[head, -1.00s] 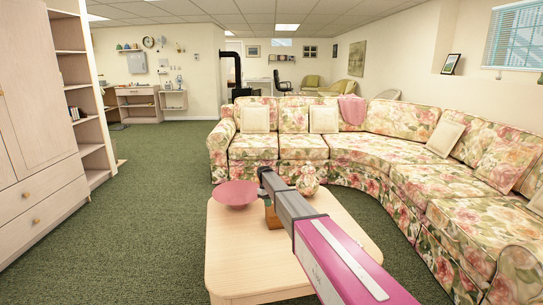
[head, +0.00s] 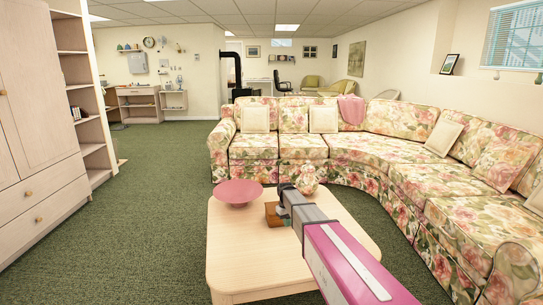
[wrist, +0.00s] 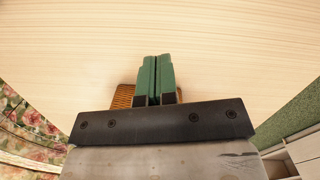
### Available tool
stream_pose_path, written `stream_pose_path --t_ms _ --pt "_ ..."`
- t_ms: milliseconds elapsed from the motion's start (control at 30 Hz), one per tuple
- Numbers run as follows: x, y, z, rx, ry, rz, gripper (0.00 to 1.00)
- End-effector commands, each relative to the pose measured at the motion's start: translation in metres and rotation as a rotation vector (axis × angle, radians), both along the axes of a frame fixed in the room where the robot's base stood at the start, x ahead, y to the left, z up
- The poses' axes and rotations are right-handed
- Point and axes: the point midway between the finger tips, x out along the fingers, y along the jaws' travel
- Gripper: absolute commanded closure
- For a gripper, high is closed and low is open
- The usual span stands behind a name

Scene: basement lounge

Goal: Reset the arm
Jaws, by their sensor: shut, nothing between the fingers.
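My arm reaches over the pale wooden coffee table (head: 237,262) from the lower right in the head view. In the wrist view my gripper (wrist: 156,62) has its two green fingers pressed together, with nothing between them. The pale wood grain of the tabletop fills most of that view beyond the fingers. A brown object (head: 271,214) stands on the table just left of the arm's end. An orange-brown ribbed surface (wrist: 123,97) shows partly behind the fingers in the wrist view, mostly hidden by them.
A pink bowl (head: 238,193) sits at the table's back left. A floral-patterned vase (head: 307,180) stands behind the arm. A floral sectional sofa (head: 400,178) wraps the back and right. A pale cabinet (head: 40,150) stands at left, with open green carpet between.

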Motion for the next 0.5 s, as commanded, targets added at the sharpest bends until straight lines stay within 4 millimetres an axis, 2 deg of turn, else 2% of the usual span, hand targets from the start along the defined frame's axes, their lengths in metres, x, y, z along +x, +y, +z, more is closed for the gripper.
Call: stream_pose_path --t_ms 33,100,300,400,500 --pt "-0.041 -0.016 0.002 0.003 -0.007 -0.034 1.0" --pt "-0.081 -0.034 0.003 0.006 -0.019 -0.086 1.0" --pt "-0.19 -0.075 0.009 0.02 -0.059 -0.236 1.0" --pt "-0.239 -0.091 0.014 0.027 -0.077 -0.307 1.0" --pt "-0.278 -0.102 0.019 0.033 -0.091 -0.366 1.0"
